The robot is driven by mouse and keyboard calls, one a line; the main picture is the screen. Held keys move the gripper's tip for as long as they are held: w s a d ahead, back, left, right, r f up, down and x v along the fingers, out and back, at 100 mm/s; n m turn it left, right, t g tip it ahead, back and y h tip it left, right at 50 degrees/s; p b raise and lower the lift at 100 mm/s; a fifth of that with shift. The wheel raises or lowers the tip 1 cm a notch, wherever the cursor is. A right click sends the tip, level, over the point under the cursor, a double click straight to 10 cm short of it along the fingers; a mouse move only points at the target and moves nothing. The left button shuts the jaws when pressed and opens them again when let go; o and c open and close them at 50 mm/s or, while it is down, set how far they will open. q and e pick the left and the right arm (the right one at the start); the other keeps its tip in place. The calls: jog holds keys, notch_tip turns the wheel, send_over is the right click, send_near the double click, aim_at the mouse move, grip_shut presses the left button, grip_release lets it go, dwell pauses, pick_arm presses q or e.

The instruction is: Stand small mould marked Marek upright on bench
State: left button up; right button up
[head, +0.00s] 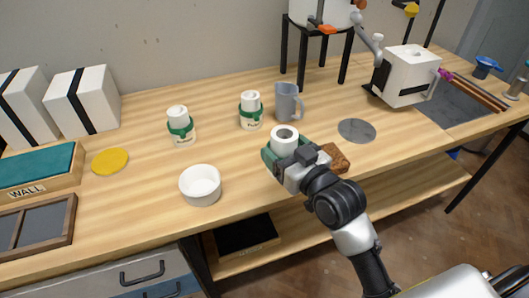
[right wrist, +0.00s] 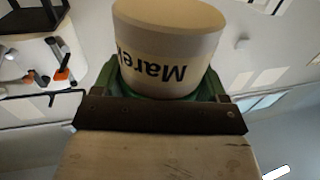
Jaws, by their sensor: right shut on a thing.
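My right gripper (head: 292,165) is shut on a small white mould (head: 285,137) with a green band, near the bench's front edge. Its round end with a dark hole faces up towards the head camera. In the right wrist view the mould (right wrist: 168,45) fills the top middle, and its lettering, "Marek", reads upside down. I cannot tell whether its lower end touches the bench (head: 235,160). Two similar white moulds with green labelled bands stand upright on the bench, one at left (head: 181,126) and one in the middle (head: 251,110). My left gripper is not in view.
A grey mug (head: 287,102) stands behind the held mould. A white bowl (head: 200,186) is to its left, a brown block (head: 336,157) close at its right, and a grey disc (head: 357,130) beyond. A yellow disc (head: 110,161) lies at left. Bare wood lies between bowl and mould.

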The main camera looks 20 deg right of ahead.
jog(key=s+d+h+p, duration=0.1)
jog(key=s, duration=0.1)
jog(key=s+d+r+m+h+p, duration=0.1)
jog(key=s+p, duration=0.1)
jog(key=s+d+m+p, duration=0.1)
jog(key=s, duration=0.1)
jog(key=shift+s+r+h+p, duration=0.25)
jog(key=shift+r+h+p, duration=0.05)
jog(key=shift+h, duration=0.1)
jog(key=s+a+p, duration=0.1)
jog(key=s+a+f+h, duration=0.1)
jog(key=s+f+m+h+p, duration=0.1)
jog(key=s, duration=0.1)
jog(key=shift+a+f+t+p, duration=0.1)
jog(key=shift+a+t+p, duration=0.2)
jog(key=shift+a+p, duration=0.1)
jog(key=shift+w, duration=0.15)
